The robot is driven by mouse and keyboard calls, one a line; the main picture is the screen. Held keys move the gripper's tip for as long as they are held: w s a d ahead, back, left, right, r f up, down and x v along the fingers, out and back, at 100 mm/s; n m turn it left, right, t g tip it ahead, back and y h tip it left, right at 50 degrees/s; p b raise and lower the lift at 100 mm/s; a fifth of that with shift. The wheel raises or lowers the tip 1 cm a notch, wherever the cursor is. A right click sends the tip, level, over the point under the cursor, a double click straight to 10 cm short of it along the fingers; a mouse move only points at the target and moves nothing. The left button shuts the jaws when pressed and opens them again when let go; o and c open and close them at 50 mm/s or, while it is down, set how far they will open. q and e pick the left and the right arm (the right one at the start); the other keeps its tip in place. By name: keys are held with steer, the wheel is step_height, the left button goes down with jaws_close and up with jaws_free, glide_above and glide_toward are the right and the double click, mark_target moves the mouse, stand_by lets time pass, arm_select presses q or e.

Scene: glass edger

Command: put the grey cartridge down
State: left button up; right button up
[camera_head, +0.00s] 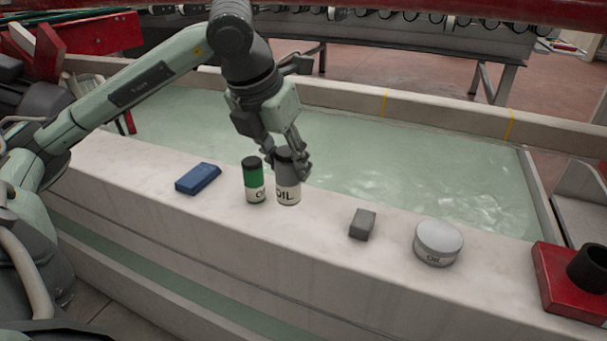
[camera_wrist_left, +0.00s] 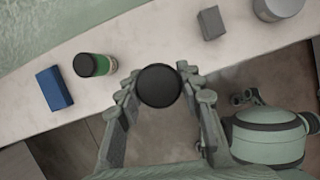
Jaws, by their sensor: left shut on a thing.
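The grey cartridge (camera_head: 288,188) has a dark grey body and a pale band with "OIL" on it. It is upright at the pale stone ledge (camera_head: 325,225), just right of a green cartridge. I cannot tell whether its base touches the ledge. My left gripper (camera_head: 287,165) comes down from above and is shut on its upper part. In the left wrist view the round black top of the grey cartridge (camera_wrist_left: 159,86) shows between the fingertips (camera_wrist_left: 158,90).
The green cartridge (camera_head: 254,181) stands close by on the left, with a blue block (camera_head: 198,179) beyond it. To the right lie a grey block (camera_head: 362,224) and a round grey tin (camera_head: 438,243), with bare ledge between. A water-filled basin (camera_head: 400,160) lies behind the ledge.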

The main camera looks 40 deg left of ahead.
arm_select(q)
steer(key=w+f, duration=0.4)
steer(key=f, duration=0.1)
steer(key=w+f, duration=0.3)
steer(key=shift+d+f, duration=0.15)
steer(key=shift+d, duration=0.25)
arm_select(e)
steer(key=shift+s+d+f+g, duration=0.1)
steer(key=shift+s+d+g, duration=0.25)
steer(key=shift+s, duration=0.2)
steer(key=shift+s+d+f+g, duration=0.1)
steer(key=shift+s+d+g, duration=0.25)
steer(key=shift+s, duration=0.2)
steer(key=shift+w, duration=0.1)
arm_select(q)
steer(key=shift+f, duration=0.15)
steer(key=o, duration=1.1)
arm_select(e)
steer(key=shift+w+a+t, duration=0.4)
steer(key=shift+w+a, duration=0.15)
steer(key=shift+w, duration=0.1)
arm_select(q)
steer(key=shift+o, duration=0.2)
arm_select(e)
steer(key=shift+r, duration=0.1)
